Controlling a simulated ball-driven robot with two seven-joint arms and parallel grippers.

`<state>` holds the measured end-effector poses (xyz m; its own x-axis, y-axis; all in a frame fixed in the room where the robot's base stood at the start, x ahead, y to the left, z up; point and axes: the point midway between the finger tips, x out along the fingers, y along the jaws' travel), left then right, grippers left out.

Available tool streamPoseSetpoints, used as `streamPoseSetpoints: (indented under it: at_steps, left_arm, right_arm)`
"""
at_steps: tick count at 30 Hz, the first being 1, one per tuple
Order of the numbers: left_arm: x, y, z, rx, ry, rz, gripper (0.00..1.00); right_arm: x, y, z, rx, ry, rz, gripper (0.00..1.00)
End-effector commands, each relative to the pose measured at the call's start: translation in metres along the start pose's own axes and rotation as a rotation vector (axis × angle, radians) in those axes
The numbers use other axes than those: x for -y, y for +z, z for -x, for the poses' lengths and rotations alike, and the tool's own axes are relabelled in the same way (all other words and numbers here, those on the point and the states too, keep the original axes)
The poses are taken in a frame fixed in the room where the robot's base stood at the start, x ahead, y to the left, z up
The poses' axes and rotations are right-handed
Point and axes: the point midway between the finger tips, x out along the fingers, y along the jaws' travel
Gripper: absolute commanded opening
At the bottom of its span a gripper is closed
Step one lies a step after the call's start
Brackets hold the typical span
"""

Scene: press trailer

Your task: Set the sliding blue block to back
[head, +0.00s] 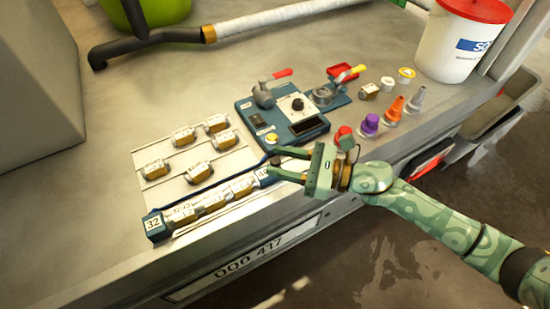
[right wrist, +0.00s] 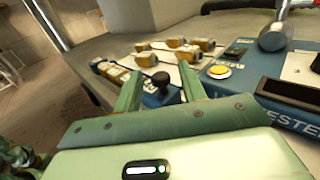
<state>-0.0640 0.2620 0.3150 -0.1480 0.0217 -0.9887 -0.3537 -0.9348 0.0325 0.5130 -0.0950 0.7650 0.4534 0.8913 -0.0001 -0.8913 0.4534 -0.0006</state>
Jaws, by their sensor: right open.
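The blue block (right wrist: 160,95) with a black knob on top shows in the right wrist view, between and just beyond my right gripper's fingers (right wrist: 159,74). In the head view the blue block (head: 264,177) sits at the right end of a row of small labelled pieces and is partly hidden by the fingers. My right gripper (head: 271,161) is open, its fingers reaching left around the block's knob. I cannot tell whether they touch it. A blue end block marked 32 (head: 155,226) is at the row's left end. My left gripper is not in view.
Several brass-coloured pieces (head: 184,136) stand on a pale plate behind the row. A blue tester panel (head: 290,118) with a yellow button lies behind the gripper. Purple (head: 370,125) and orange (head: 394,110) cones and a white bucket (head: 450,45) stand right. The bench front edge is close.

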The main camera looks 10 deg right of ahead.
Motion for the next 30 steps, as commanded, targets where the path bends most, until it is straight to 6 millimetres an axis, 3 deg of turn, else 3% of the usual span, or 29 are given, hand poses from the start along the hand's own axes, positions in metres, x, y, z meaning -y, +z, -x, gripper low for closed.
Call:
streamPoseSetpoints:
  at_steps: [5, 14, 18, 23, 30]
  left_arm:
    - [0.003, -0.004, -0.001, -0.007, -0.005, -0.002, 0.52]
    - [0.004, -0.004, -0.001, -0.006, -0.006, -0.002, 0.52]
    - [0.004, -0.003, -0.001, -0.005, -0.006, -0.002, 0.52]
    - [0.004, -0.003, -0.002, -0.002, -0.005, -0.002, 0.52]
    - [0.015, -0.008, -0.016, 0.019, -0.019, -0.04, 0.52]
  right_arm:
    - [0.0, 0.0, -0.016, 0.0, -0.001, 0.0, 0.41]
    - [0.0, 0.0, -0.018, 0.0, -0.001, -0.001, 0.41]
    - [0.0, 0.0, -0.018, 0.0, -0.001, -0.001, 0.02]
    - [0.002, -0.001, -0.017, -0.001, -0.002, -0.001, 0.0]
    - [0.033, -0.008, 0.014, -0.004, -0.003, -0.004, 0.0]
